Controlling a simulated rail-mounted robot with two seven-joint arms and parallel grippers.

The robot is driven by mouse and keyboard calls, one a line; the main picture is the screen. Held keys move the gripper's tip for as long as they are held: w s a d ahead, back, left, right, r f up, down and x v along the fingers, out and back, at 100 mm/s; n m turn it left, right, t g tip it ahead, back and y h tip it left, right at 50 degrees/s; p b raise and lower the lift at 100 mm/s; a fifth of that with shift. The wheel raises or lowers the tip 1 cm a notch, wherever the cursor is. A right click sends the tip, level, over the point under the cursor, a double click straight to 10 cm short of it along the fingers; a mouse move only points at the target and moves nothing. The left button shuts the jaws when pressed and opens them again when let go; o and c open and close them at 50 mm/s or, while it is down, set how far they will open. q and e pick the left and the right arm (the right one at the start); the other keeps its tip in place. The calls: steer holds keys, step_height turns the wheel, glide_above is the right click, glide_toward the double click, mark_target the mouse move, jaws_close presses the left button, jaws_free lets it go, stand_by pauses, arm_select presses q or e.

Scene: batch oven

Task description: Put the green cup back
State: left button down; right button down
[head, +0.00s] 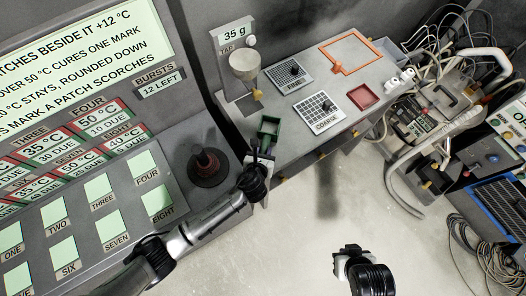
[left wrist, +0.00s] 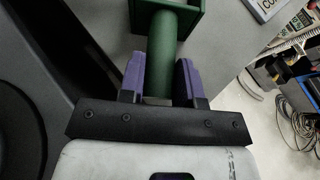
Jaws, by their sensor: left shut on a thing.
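The green cup (head: 269,125) is a small square dark-green box with a round handle. It is at the near left edge of the grey bench in the head view, to the left of the COARSE plate. In the left wrist view the green cup (left wrist: 175,30) shows at the top. My left gripper (head: 261,155) is shut on the cup's handle; its purple fingers also show in the left wrist view (left wrist: 161,80), one on each side of the handle. I cannot tell whether the cup touches the bench. My right gripper (head: 349,254) is low over the floor, away from the bench; its fingers are unclear.
A dispenser with a funnel (head: 244,65) and a 35 g display stands behind the cup. The bench holds a FINE plate (head: 289,72), a COARSE plate (head: 320,112), an orange outlined square (head: 369,63) and a red tray (head: 363,96). A red knob (head: 208,162) is at left.

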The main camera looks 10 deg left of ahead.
arm_select(q)
steer(key=shift+f, duration=0.1)
steer(key=c, duration=0.8)
jaws_free()
steer(key=shift+r, duration=0.25)
steer(key=p+v, duration=0.1)
steer(key=v, duration=1.1)
steer(key=shift+p, duration=0.4)
steer(key=shift+f, duration=0.1)
